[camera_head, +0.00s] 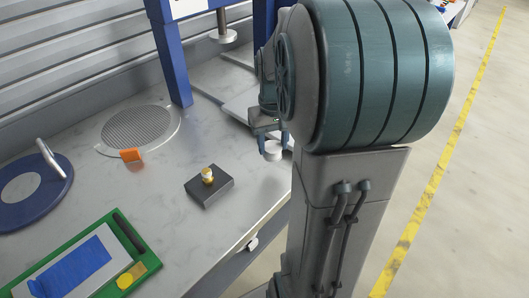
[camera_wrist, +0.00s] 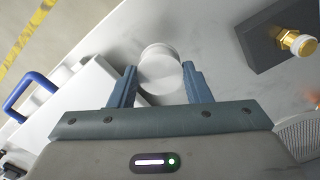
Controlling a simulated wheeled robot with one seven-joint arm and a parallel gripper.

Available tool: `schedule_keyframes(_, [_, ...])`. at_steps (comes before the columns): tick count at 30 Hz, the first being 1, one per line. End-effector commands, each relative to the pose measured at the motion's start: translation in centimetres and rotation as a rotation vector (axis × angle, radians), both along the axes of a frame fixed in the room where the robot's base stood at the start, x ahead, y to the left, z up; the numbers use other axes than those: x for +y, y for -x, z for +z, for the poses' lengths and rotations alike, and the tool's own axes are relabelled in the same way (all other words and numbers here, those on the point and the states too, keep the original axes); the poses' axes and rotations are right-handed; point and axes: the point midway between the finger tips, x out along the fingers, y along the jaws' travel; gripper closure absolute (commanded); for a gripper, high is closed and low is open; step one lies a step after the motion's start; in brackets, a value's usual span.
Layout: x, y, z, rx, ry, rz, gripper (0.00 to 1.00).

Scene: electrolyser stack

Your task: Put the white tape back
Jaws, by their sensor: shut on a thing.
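The white tape (camera_wrist: 160,72) is a short white roll between the two blue-grey fingers of my gripper (camera_wrist: 159,84) in the wrist view. The fingers are shut on its sides. In the head view the tape (camera_head: 273,151) shows below my gripper (camera_head: 270,136), near the right part of the worktop, partly beside my arm. I cannot tell whether its underside touches the surface. My arm hides much of the area around it.
A dark block with a brass fitting (camera_head: 208,187) stands left of the tape. A round perforated plate (camera_head: 140,130), an orange piece (camera_head: 131,155), a green tray (camera_head: 72,238) and a blue disc (camera_head: 56,193) lie further left. A blue press frame (camera_head: 172,60) stands behind.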

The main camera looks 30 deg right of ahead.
Motion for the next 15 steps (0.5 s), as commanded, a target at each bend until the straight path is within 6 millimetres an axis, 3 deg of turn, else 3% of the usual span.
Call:
schedule_keyframes(5, [1.2,-1.3,-1.1,0.001,0.000,-0.001,0.72])
schedule_keyframes(15, [1.2,-1.4,-5.0,0.002,0.000,-0.003,0.72])
